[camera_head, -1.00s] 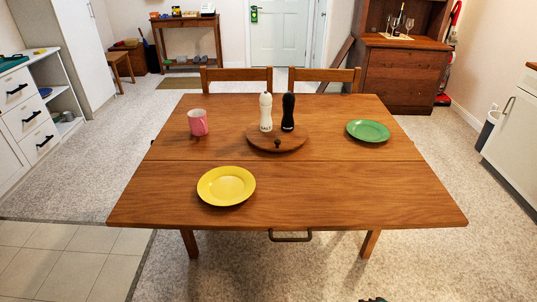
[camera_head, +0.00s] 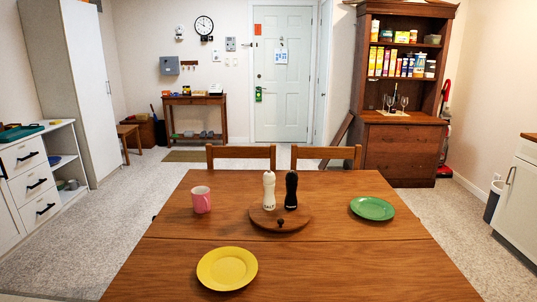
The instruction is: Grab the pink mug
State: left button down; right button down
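The pink mug (camera_head: 201,199) stands upright on the wooden table (camera_head: 330,245), on the left side towards the far edge. Its handle shows on its right side. Nothing touches it. Neither of my grippers is in the head view.
A round wooden board (camera_head: 279,221) right of the mug holds a white salt shaker (camera_head: 269,190) and a black shaker (camera_head: 291,190). A yellow plate (camera_head: 227,268) lies nearer, a green plate (camera_head: 372,208) at the right. Two chairs (camera_head: 241,153) stand at the far edge.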

aim_at(200, 197)
jog(key=i+j+u, duration=0.15)
jog(key=j+u, duration=0.25)
jog(key=i+j+u, duration=0.25)
jog(key=j+u, duration=0.2)
jog(key=i+j+u, duration=0.25)
jog(key=u, duration=0.15)
jog(key=i+j+u, duration=0.55)
jog(key=u, duration=0.3)
jog(key=i+z, duration=0.35)
jog(key=i, duration=0.3)
jog(key=i+j+z, duration=0.35)
jog(key=i, duration=0.25)
jog(key=i+l+z, duration=0.1)
jog(key=i+z, duration=0.65)
jog(key=i+j+z, duration=0.1)
jog(key=z, duration=0.3)
jog(key=i+z, duration=0.25)
jog(key=z, duration=0.2)
jog(key=i+j+z, duration=0.15)
jog(key=z, duration=0.25)
jog(key=i+j+z, duration=0.25)
jog(key=z, duration=0.2)
jog(key=i, duration=0.1)
